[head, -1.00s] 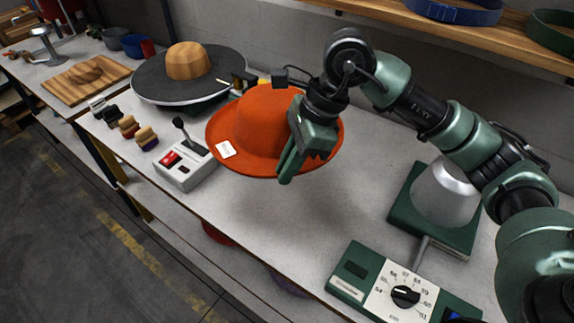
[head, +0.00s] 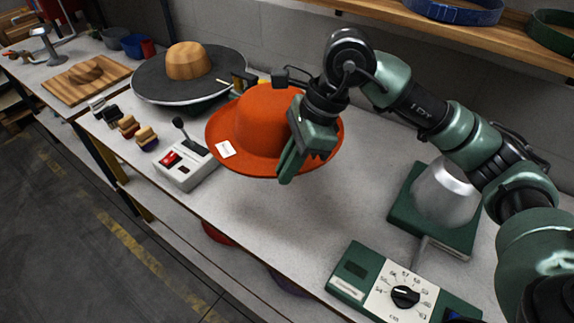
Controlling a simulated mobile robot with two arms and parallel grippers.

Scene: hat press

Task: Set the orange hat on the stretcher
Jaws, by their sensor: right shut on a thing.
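The orange hat (head: 258,115) is upright, brim down, above the middle of the workbench, with a small white tag on its brim. My right gripper (head: 287,178) is shut on the near right part of the hat's brim and hides some of that side. The hat seems to be held above the bench top. The stretcher (head: 445,195) stands to the right, a silver rounded form on a green base, bare on top. A rod joins it to a green control box with a dial (head: 404,297) marked with sizes. My left gripper is not in view.
A white box with a lever and red switch (head: 185,163) stands left of the hat. Behind it is a round dark plate with a wooden block (head: 188,62). A wooden shelf (head: 480,35) with hat bands overhangs the back right. Bench between hat and stretcher is clear.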

